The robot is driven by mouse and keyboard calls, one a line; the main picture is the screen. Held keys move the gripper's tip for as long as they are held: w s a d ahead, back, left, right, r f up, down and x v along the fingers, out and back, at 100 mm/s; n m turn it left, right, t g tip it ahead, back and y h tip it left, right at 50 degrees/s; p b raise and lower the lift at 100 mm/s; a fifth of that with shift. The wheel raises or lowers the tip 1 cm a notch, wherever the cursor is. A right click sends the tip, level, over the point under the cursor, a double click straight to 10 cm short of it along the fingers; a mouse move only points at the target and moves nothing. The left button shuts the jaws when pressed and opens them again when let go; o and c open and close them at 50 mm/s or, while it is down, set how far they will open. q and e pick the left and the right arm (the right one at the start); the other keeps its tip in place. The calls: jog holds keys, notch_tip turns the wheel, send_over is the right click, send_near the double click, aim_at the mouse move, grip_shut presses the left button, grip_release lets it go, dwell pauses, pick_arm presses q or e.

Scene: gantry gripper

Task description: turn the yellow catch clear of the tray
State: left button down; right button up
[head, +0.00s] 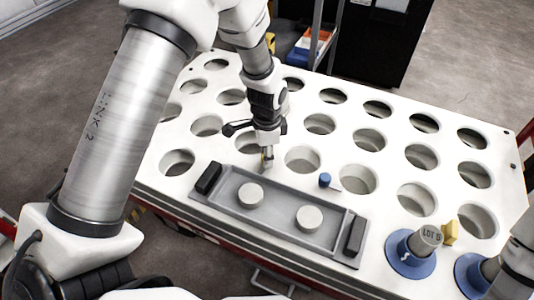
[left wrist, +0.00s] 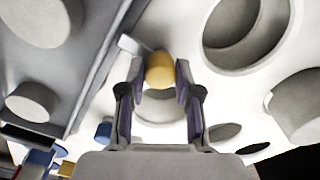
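The grey tray (head: 280,232) lies along the front of the white perforated table, with two pale discs (head: 250,194) in it and a black handle at each end. The yellow catch (left wrist: 160,70) has a rounded knob and a short grey arm (left wrist: 132,46) that reaches to the tray's rim. My left gripper (head: 267,158) points down at the tray's far edge. In the left wrist view its two fingers stand apart on either side of the yellow knob, with small gaps showing. My right gripper is not in view.
A blue knob (head: 325,180) stands farther right along the tray's far edge. Round holes cover the white table (head: 290,118).

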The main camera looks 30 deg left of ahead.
pick_arm(q)
jog(key=shift+r+n+p, duration=0.15)
jog(key=shift+n+p, duration=0.15)
jog(key=shift+p, duration=0.4)
jog(key=n+p, duration=0.8)
jog(key=p, duration=0.2)
jog(key=shift+r+p, duration=0.1)
jog(key=shift+p, duration=0.2)
jog(key=n+p, duration=0.3)
jog(key=n, duration=0.1)
jog(key=n+p, duration=0.2)
jog(key=n, duration=0.1)
jog(key=shift+n, duration=0.3)
jog(key=shift+f+n+p, duration=0.25)
jog(key=shift+n+p, duration=0.2)
jog(key=shift+n, duration=0.35)
jog(key=c, duration=0.8)
grip_release()
